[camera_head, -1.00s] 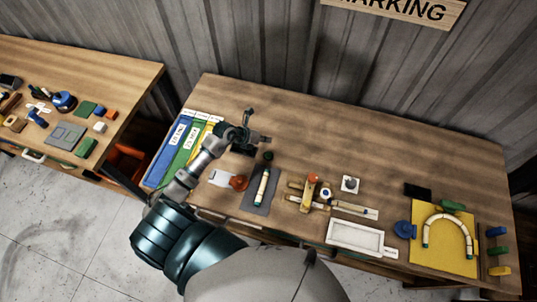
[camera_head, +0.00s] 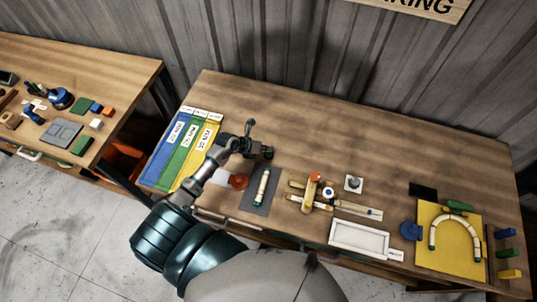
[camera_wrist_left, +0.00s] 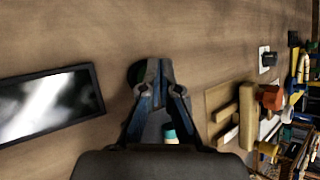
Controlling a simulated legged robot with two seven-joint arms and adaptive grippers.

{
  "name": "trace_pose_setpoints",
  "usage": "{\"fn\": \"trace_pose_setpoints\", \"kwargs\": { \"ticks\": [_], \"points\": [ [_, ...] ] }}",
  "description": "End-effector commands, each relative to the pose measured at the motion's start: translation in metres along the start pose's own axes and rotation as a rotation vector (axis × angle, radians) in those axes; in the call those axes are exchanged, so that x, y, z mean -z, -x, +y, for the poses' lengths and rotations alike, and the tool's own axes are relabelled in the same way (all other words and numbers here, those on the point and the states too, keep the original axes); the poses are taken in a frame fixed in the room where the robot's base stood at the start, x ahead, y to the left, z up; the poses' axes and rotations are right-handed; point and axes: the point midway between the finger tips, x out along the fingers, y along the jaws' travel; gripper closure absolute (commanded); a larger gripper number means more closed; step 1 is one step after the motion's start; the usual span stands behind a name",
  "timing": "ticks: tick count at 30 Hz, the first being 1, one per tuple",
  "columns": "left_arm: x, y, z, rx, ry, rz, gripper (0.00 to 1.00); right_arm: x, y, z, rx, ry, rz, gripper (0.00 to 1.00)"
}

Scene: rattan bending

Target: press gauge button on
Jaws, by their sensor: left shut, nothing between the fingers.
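My left gripper (camera_head: 267,153) is over the back of the work table, behind the grey mat. In the left wrist view its two fingers (camera_wrist_left: 160,66) come together at the tips and hold nothing. A dark green round knob (camera_wrist_left: 136,73), which looks like the gauge button, is just left of the fingertips and partly behind them. I cannot tell whether they touch. In the head view the gripper hides the knob. A black-framed panel with a glossy face (camera_wrist_left: 47,104), perhaps the gauge display, lies to the left in the wrist view. My right gripper is not in view.
A pale rattan piece with teal ends (camera_head: 263,187) lies on the grey mat (camera_head: 275,189). A wooden jig (camera_head: 312,190), a white tray (camera_head: 358,238) and a yellow board with a bent piece (camera_head: 452,256) are to the right. The table's back middle is clear.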

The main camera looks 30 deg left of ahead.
Motion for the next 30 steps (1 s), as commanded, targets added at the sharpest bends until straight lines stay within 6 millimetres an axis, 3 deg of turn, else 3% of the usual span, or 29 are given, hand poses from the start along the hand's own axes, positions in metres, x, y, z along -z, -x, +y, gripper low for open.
{"fn": "trace_pose_setpoints", "kwargs": {
  "ticks": [9,30],
  "points": [
    [0.000,0.000,-0.002,0.000,-0.001,0.000,1.00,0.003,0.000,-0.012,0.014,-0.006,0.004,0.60],
    [0.000,0.000,0.000,0.000,0.000,0.000,1.00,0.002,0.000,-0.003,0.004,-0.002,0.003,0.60]
  ]
}}
